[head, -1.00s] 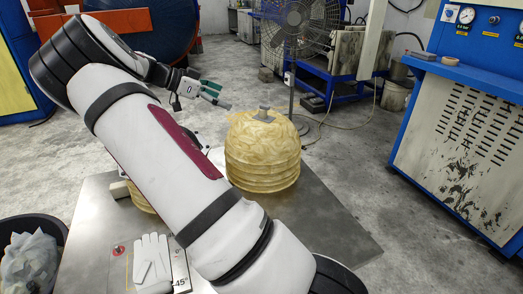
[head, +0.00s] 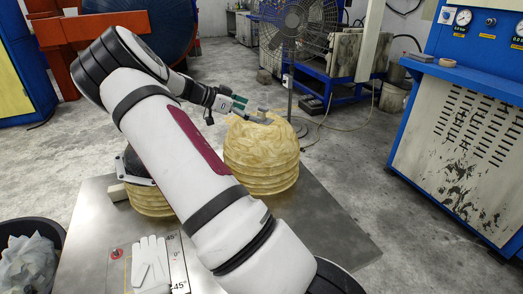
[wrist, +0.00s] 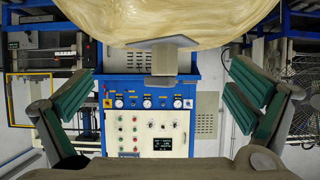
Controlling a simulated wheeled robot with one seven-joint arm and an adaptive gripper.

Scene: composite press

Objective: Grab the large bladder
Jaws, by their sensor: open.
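The large bladder (head: 262,158) is a pale yellow, ribbed, translucent bulb standing upright on the metal table (head: 330,225). A small grey fitting (head: 263,114) tops it. My gripper (head: 244,108) is open and empty, just left of the fitting at about its height. In the wrist view, the bladder (wrist: 185,22) fills the top edge. Its grey fitting (wrist: 165,60) lies between the spread green-padded fingers of my gripper (wrist: 163,82), with gaps on both sides. I cannot tell the depth between the fingers and the fitting.
Another yellow ribbed bladder (head: 150,201) stands to the left, partly behind my arm. White gloves (head: 150,262) lie at the table's front. A fan (head: 297,40) stands behind the large bladder. A blue press cabinet (head: 462,130) is at the right. The table's right side is clear.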

